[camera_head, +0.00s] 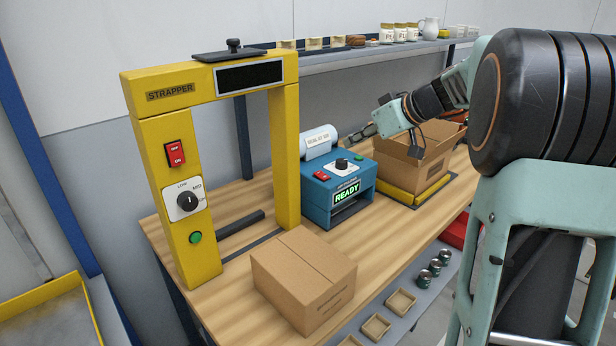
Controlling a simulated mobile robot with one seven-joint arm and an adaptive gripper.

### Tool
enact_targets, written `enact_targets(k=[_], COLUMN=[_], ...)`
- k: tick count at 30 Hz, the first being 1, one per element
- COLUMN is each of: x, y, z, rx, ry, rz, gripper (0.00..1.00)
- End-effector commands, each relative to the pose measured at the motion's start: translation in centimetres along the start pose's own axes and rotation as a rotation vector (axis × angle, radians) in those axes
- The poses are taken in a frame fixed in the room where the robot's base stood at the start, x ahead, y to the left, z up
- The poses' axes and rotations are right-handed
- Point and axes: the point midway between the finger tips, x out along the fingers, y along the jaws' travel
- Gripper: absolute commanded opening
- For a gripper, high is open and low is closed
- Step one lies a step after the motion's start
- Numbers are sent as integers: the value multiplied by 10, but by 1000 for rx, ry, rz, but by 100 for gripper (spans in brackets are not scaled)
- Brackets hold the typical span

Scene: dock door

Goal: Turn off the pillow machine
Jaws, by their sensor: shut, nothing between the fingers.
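The pillow machine (320,205) is a blue box on the wooden bench with a white roll (319,141) at its back. My gripper (357,133) is shut and empty, beyond and above the machine's right side, right of the roll. Its fingertips are small and dark, and I see no contact with the switch.
A yellow strapper frame (152,170) stands left, with its own red switch and knob. A closed carton (303,279) lies in front. An open carton (415,160) stands right, beneath my wrist. A shelf (345,60) with jars runs behind. Small trays (376,327) and cans line the front ledge.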

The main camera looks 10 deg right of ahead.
Motion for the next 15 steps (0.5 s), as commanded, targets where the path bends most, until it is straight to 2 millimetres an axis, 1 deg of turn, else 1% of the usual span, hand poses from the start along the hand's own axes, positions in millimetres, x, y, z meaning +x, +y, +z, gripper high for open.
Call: enact_targets(k=[3,15], x=[4,7], y=[4,4], z=[4,3], rx=[-9,-10], ry=[5,5], rz=[4,2], gripper=[0,0])
